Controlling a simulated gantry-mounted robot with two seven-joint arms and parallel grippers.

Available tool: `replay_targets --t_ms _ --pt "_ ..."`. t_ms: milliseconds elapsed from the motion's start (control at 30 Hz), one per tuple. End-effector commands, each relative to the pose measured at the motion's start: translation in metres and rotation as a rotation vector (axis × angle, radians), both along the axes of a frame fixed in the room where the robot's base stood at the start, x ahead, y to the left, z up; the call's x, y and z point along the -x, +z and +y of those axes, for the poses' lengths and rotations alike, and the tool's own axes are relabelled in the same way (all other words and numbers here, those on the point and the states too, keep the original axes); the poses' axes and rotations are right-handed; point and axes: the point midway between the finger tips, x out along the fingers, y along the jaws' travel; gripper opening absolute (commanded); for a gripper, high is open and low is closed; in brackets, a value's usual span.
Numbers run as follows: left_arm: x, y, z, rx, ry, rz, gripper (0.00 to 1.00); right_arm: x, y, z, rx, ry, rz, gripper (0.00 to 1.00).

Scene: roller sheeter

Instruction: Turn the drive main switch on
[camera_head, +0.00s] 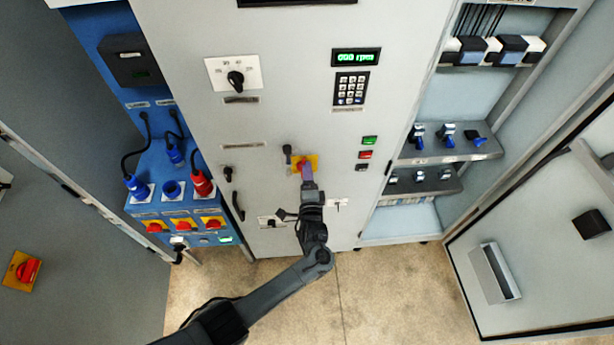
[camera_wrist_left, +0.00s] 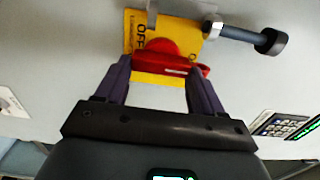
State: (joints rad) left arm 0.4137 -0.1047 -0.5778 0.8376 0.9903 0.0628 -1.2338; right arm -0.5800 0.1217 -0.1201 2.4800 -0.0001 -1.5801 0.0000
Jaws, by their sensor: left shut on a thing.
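The drive main switch is a red rotary handle (camera_wrist_left: 165,62) on a yellow plate (camera_wrist_left: 185,32) with black lettering; "OFF" reads at the plate's left side in the left wrist view. In the head view the yellow plate (camera_head: 297,160) sits at the middle of the grey cabinet front, partly covered by my gripper. My left gripper (camera_wrist_left: 158,70) has one purple finger on each side of the red handle and is shut on it. The handle lies crosswise between the fingers. It also shows in the head view (camera_head: 306,170). My right gripper is not in view.
A dark bolt-like knob (camera_wrist_left: 270,41) sticks out close beside the plate. A keypad (camera_head: 351,88), green and red buttons (camera_head: 367,155) and a selector knob (camera_head: 235,79) are on the same panel. A blue panel (camera_head: 150,190) with plugs and other red-yellow switches stands left.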

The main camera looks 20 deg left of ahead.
Motion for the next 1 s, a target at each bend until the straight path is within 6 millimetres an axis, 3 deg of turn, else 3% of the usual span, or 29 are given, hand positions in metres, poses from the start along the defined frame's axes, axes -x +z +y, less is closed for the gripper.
replay_targets --t_ms 67,100,267,667,1000 --pt "0.0 0.0 0.0 -0.003 -0.002 0.0 0.38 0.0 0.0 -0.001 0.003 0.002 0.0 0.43" --pt "0.0 0.0 0.0 -0.003 -0.002 0.0 0.7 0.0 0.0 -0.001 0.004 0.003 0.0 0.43" --pt "0.0 0.0 0.0 -0.002 -0.001 0.0 0.94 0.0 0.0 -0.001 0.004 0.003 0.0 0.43" --pt "0.005 -0.001 -0.002 0.0 -0.001 0.001 0.94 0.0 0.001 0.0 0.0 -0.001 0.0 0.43" --pt "0.052 -0.001 -0.023 0.002 -0.001 0.001 0.94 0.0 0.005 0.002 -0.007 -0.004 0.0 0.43"
